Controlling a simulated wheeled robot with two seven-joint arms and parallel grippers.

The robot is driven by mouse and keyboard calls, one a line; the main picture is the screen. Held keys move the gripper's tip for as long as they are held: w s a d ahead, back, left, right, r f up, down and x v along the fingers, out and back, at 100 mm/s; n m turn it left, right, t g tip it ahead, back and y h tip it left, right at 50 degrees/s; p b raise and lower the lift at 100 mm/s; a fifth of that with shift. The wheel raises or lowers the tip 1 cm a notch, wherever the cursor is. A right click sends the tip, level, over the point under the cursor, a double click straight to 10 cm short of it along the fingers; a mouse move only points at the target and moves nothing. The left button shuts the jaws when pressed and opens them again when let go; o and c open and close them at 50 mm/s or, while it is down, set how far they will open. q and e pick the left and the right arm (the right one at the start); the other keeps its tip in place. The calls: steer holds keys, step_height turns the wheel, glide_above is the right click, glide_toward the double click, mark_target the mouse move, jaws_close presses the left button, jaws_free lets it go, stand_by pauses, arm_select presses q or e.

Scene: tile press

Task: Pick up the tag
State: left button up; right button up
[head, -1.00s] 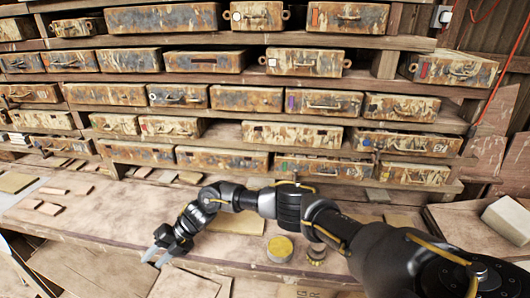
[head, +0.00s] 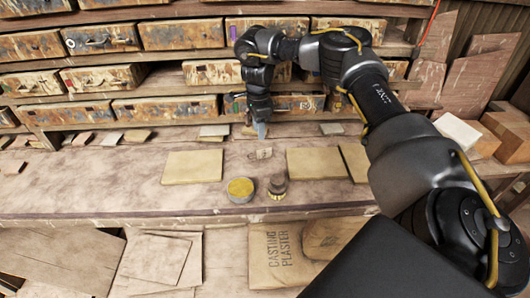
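My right gripper (head: 261,130) points down over the back of the workbench, below the lowest row of drawers. Its fingers show edge-on, so their gap cannot be made out. A small pale piece (head: 264,154) with a dark mark lies on the bench just below and in front of the fingertips. It may be the tag, but it is too small to be sure. The fingers appear apart from it. My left gripper is not in view.
Tan boards (head: 193,167) lie flat on the bench (head: 110,190). A round yellow-topped tin (head: 240,189) and a small dark jar (head: 277,187) stand near the front edge. A casting plaster bag (head: 278,253) lies below. Worn drawers (head: 165,108) line the back.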

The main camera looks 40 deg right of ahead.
mark_target(259, 150)
step_height(259, 150, down, 5)
steer(key=shift+d+r+p, duration=0.1)
steer(key=shift+p, duration=0.2)
steer(key=shift+f+p, duration=0.25)
steer(key=shift+p, duration=0.1)
step_height(259, 150, down, 4)
steer(key=shift+w+d+r+p, duration=0.1)
steer(key=shift+d+p, duration=0.05)
steer(key=shift+p, duration=0.65)
steer(key=shift+f, duration=0.45)
jaws_close()
